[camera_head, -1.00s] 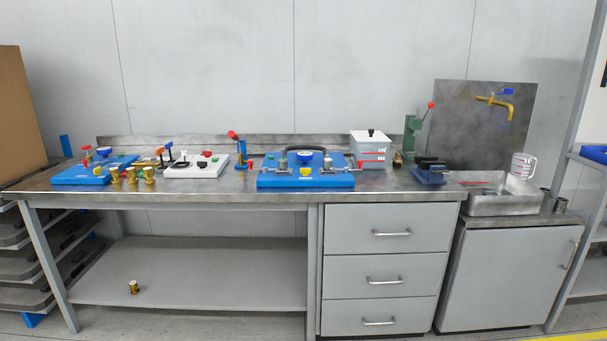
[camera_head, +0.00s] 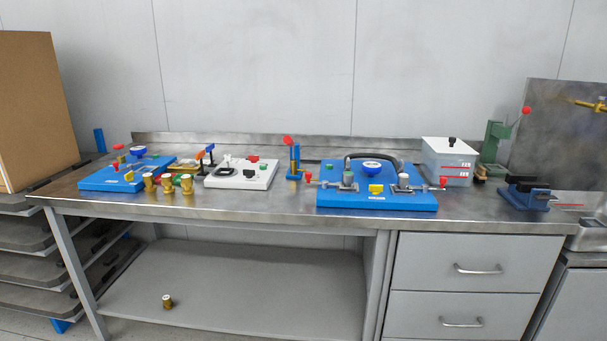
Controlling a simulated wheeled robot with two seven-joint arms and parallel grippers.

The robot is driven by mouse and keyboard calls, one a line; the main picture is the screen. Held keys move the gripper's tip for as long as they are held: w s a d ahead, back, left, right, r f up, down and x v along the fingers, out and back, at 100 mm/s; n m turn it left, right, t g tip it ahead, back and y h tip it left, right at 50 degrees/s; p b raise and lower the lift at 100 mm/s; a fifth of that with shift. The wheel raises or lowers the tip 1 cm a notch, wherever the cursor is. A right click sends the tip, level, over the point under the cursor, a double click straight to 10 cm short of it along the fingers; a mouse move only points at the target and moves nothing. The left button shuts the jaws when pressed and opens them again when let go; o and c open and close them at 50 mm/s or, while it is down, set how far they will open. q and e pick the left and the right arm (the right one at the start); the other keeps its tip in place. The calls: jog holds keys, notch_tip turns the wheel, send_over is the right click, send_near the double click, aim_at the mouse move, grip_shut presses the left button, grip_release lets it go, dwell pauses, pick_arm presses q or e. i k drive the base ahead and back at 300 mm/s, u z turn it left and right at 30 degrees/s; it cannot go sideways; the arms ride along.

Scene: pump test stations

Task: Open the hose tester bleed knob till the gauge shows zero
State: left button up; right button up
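A blue test station (camera_head: 335,202) with a black hose (camera_head: 392,157) arched over its back stands on the bench, right of the middle; it looks like the hose tester. A blue-rimmed gauge (camera_head: 372,168) sits at its back centre; its reading is too small to make out. A yellow knob or block (camera_head: 376,189) is at its front centre. A red handle (camera_head: 308,176) is at its left end and another red handle (camera_head: 443,181) at its right end. I cannot tell which part is the bleed knob. Neither of my grippers is in view.
Drawers (camera_head: 478,262) are below at right.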

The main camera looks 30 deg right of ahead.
aim_at(374, 190)
jog(key=u, duration=0.1)
jog(key=i, duration=1.2)
jog(key=z, duration=1)
jog(key=i, duration=0.7)
jog(key=z, duration=0.5)
